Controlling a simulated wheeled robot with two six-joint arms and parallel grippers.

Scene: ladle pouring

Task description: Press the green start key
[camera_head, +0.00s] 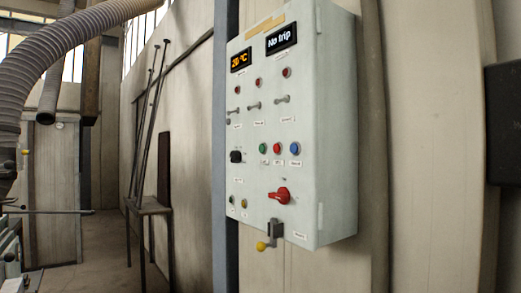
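A pale grey-green control box (338,140) is fixed upright on the wall in the middle of the view. The green key (263,149) is a small round button on its front face, left of a red button (277,148) and a blue button (294,148). Small labels sit under these buttons, too small to read. Nothing covers the green key. Neither of my grippers shows in this view.
The box also carries a "20 °C" display (241,60), a "No trip" display (281,38), toggle levers, a black knob (236,156), a red rotary switch (279,196) and a yellow-knobbed lever (263,245) jutting out below. A narrow table (149,205) stands left.

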